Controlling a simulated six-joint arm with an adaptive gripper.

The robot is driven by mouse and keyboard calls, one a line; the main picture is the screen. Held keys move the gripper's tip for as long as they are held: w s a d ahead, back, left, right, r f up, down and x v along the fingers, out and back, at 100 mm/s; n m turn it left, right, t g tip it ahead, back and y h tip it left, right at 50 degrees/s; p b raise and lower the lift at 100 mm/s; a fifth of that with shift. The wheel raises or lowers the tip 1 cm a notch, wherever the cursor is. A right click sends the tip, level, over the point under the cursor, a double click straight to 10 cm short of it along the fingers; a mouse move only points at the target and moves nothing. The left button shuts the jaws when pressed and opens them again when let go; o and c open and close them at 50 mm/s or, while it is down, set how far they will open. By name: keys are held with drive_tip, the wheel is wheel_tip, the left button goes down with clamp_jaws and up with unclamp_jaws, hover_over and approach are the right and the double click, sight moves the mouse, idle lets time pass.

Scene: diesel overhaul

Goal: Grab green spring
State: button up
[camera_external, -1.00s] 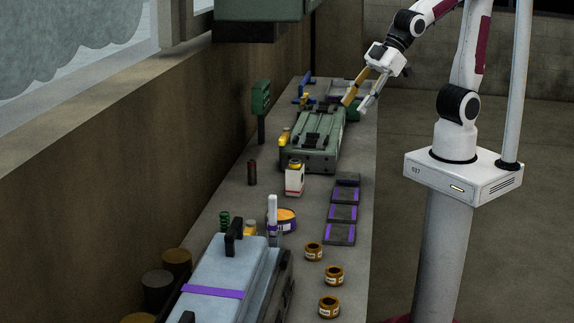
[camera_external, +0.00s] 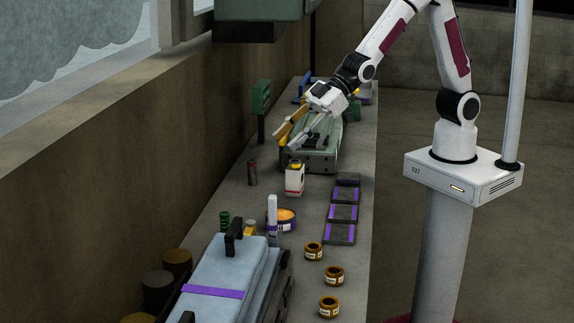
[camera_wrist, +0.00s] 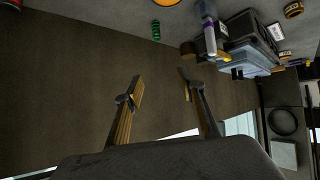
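The green spring (camera_external: 224,222) stands on the bench in the external view, near its wall side, just behind the pale blue case. In the wrist view the green spring (camera_wrist: 156,31) shows near the top, ahead of and between my fingers. My gripper (camera_external: 284,144) is open and empty above the green machine block, well apart from the spring. Its two fingers are spread wide in the wrist view (camera_wrist: 160,84).
The pale blue case (camera_external: 225,270) with a black handle stands close to the spring. A white upright bottle (camera_external: 272,212), an orange-filled tin (camera_external: 286,219), a white-and-red container (camera_external: 294,180) and a dark cylinder (camera_external: 252,172) stand nearby. Purple-marked trays (camera_external: 343,213) lie along the right edge.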

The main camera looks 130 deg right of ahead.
drive_tip(key=w+d+f+t, duration=0.1)
drive_tip(key=w+d+f, duration=0.1)
drive_tip(key=w+f, duration=0.5)
drive_tip(key=t+y, duration=0.2)
approach(225, 223)
drive_tip(key=shift+s+d+r, duration=0.15)
drive_tip(key=shift+s+r, duration=0.15)
drive_tip(key=shift+r, duration=0.4)
drive_tip(key=shift+w+f, duration=0.15)
drive_tip(key=shift+f, duration=0.55)
drive_tip(key=shift+x, duration=1.3)
drive_tip(key=shift+w, duration=0.1)
drive_tip(key=shift+w+d+f, duration=0.15)
drive_tip(key=shift+w+f, duration=0.05)
drive_tip(key=shift+w, duration=0.5)
drive_tip(key=shift+w+d+f, duration=0.2)
drive_tip(key=shift+w+f, duration=0.05)
drive_tip(key=shift+w, duration=0.5)
drive_tip(key=shift+x, duration=1)
